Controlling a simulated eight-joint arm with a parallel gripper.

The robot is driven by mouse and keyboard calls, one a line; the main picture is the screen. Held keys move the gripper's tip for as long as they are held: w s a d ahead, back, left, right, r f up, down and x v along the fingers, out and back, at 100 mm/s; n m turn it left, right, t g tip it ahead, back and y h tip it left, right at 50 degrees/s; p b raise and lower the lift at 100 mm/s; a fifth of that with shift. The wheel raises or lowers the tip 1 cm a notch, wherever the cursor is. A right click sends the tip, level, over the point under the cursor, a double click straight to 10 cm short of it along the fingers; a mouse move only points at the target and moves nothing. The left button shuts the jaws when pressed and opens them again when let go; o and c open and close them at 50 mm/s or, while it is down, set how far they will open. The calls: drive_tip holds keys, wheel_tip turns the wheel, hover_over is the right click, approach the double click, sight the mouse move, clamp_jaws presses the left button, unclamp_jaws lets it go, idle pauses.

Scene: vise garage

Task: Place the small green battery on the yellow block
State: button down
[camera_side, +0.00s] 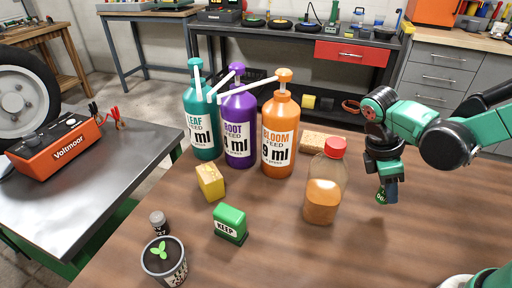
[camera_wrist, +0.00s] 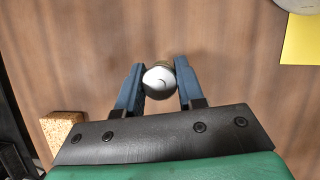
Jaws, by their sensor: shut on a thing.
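My gripper (camera_side: 388,196) is at the right of the bench in the side view, above the wood top. It is shut on the small green battery (camera_side: 380,196), whose green side shows only in part below the fingers. In the wrist view the battery's round pale end (camera_wrist: 159,82) sits between the two blue fingers (camera_wrist: 158,88). The yellow block (camera_side: 210,182) stands on the bench left of centre, in front of the teal and purple bottles, well to the left of my gripper.
A red-capped bottle (camera_side: 323,188) stands between my gripper and the yellow block. Pump bottles, teal (camera_side: 201,112), purple (camera_side: 238,122) and orange (camera_side: 280,135), stand behind. A green KEEP block (camera_side: 230,224) and potted seedling (camera_side: 165,262) are in front. The wrist view shows a flat yellow piece (camera_wrist: 302,42).

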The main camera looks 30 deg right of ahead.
sight(381, 201)
drive_tip(key=shift+f, duration=2.15)
drive_tip(key=c, duration=0.5)
unclamp_jaws()
drive_tip(key=shift+f, duration=0.15)
drive_tip(key=shift+c, duration=0.2)
drive_tip(key=v, duration=1.2)
drive_tip(key=shift+o, duration=0.5)
drive_tip(key=shift+s+r, duration=0.1)
drive_tip(key=shift+r, duration=0.15)
